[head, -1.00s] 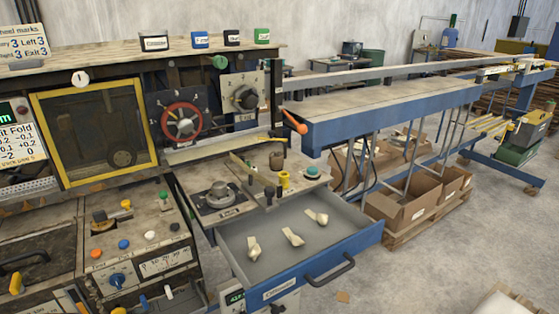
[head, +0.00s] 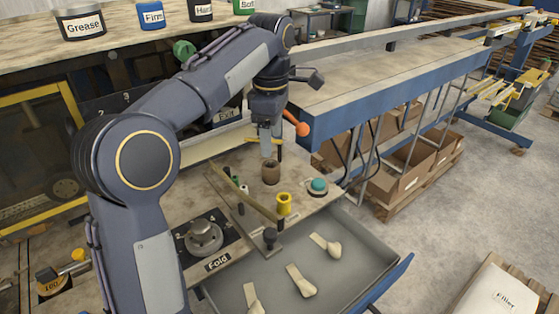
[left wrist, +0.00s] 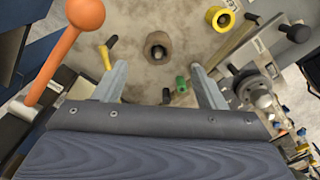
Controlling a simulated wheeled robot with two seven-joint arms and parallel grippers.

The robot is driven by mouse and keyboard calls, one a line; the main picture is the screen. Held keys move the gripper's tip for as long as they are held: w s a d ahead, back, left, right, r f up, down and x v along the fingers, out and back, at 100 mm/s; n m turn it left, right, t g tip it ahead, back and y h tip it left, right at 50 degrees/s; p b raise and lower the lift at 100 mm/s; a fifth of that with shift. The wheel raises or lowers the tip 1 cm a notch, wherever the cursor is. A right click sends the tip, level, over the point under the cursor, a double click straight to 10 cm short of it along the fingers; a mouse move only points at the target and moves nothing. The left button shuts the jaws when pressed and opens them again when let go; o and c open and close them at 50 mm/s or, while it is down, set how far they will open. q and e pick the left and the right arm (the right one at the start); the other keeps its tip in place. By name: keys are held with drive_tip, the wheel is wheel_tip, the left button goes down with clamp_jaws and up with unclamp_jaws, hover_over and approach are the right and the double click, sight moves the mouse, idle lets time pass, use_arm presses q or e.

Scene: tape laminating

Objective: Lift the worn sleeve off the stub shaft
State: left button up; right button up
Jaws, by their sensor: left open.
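The worn sleeve (head: 270,173), a short brown cylinder, stands upright on the worn bench plate (head: 322,201). In the left wrist view the sleeve (left wrist: 149,41) shows from above as a brown ring, with the end of what looks like the stub shaft (left wrist: 158,52) inside its bore. My left gripper (head: 268,153) points down just above and behind the sleeve in the head view. In the left wrist view its two fingers (left wrist: 157,70) are spread wide and empty, with the sleeve ahead of the gap, not between the tips. My right gripper is not in view.
A yellow sleeve (head: 284,204), a teal button (head: 319,186) and a raised bar (head: 240,190) stand close by. An orange-knobbed lever (head: 297,124) is near my gripper. The open drawer (head: 345,258) in front holds several pale scoop-like pieces.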

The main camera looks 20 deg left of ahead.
sight(270, 161)
use_arm(q)
drive_tip(key=f, duration=0.7)
drive_tip(key=shift+w+a+f, duration=0.1)
drive_tip(key=shift+a+f, duration=0.05)
drive_tip(key=shift+a, duration=0.2)
drive_tip(key=c, duration=1.1)
wheel_tip(270, 161, up, 10)
drive_tip(key=shift+r+p, duration=0.1)
drive_tip(key=shift+p, duration=0.4)
